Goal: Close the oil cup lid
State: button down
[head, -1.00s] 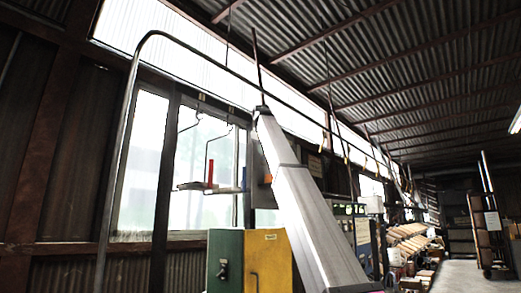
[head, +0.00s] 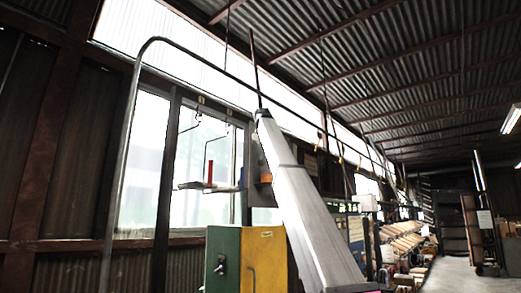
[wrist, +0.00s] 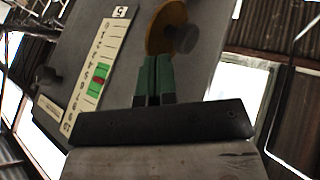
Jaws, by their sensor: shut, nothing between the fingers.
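In the wrist view my gripper (wrist: 154,68) has its two green fingers together, with nothing between them. Its tips are just below an orange disc (wrist: 160,30), which may be the oil cup lid, beside a dark round knob (wrist: 187,40). I cannot tell whether the fingertips touch the disc, or whether the lid is open. Both sit by a grey panel (wrist: 120,75) carrying a marked gauge strip (wrist: 97,70) with a green and red band. In the head view my arm hides the gripper; a small orange patch (head: 266,178) shows beside the arm.
A second dark knob (wrist: 47,77) stands out at the panel's left. A green and yellow cabinet (head: 245,260) is below, left of my arm. A hanger with a small tray and red cylinder (head: 210,172) hangs left. A curved pipe (head: 125,130) stands further left.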

jog(key=w+d+f+g+y, duration=0.2)
jog(key=w+d+f+g, duration=0.1)
jog(key=w+d+f, duration=0.2)
jog(key=shift+w+f+m+g, duration=0.35)
jog(key=shift+w+f, duration=0.2)
jog(key=shift+w, duration=0.3)
dwell(0.4)
jog(key=shift+d, duration=0.1)
dwell(0.3)
